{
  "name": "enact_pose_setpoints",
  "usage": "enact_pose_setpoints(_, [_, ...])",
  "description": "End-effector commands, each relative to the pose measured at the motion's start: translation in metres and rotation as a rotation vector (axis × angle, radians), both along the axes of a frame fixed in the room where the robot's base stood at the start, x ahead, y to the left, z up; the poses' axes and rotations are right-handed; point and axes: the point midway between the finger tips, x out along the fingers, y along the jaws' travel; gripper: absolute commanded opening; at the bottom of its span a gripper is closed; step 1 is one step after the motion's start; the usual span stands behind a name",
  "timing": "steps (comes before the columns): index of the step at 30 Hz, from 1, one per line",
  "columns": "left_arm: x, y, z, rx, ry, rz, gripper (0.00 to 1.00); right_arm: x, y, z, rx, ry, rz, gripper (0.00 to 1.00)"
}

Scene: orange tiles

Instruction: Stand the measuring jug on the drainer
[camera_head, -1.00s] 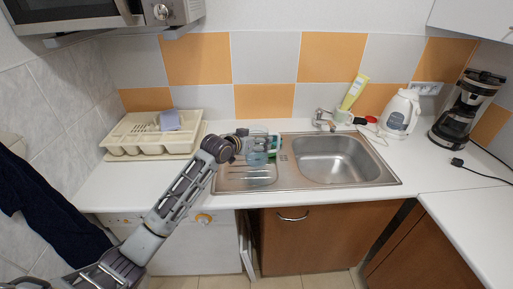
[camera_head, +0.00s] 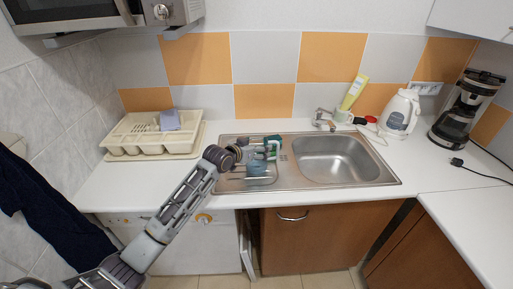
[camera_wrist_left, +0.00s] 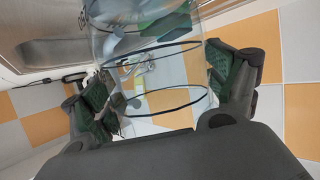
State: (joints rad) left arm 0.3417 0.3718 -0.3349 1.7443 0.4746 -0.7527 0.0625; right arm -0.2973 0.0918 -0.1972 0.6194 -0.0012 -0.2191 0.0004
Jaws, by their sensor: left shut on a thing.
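The measuring jug (camera_head: 257,168) is clear, with a bluish tint. In the head view it is over the ribbed metal drainer (camera_head: 229,184) at the left of the sink; I cannot tell whether it touches. My left gripper (camera_head: 262,149) is shut on the jug, with green finger pads on either side. In the left wrist view the jug (camera_wrist_left: 150,32) shows as clear walls with dark rim lines, between the fingers of the left gripper (camera_wrist_left: 168,85). The gripper hides part of the jug in the head view. My right gripper is not in view.
The sink basin (camera_head: 335,168) is empty, right of the drainer. A cream rack (camera_head: 150,155) with a grey-blue item stands at the left.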

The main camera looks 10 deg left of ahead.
Motion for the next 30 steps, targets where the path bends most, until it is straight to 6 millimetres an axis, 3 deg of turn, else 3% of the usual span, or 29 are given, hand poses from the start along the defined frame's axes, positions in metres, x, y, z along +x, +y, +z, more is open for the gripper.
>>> enact_pose_setpoints(4, [0.0,0.0,-0.001,0.0,0.001,0.0,1.0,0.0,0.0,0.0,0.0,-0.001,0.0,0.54])
enact_pose_setpoints(18, [0.0,0.0,0.002,0.0,0.0,0.0,1.0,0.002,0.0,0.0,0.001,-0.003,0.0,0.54])
enact_pose_setpoints(30, [-0.021,0.01,0.01,0.002,0.0,0.0,1.0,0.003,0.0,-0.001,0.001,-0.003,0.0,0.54])
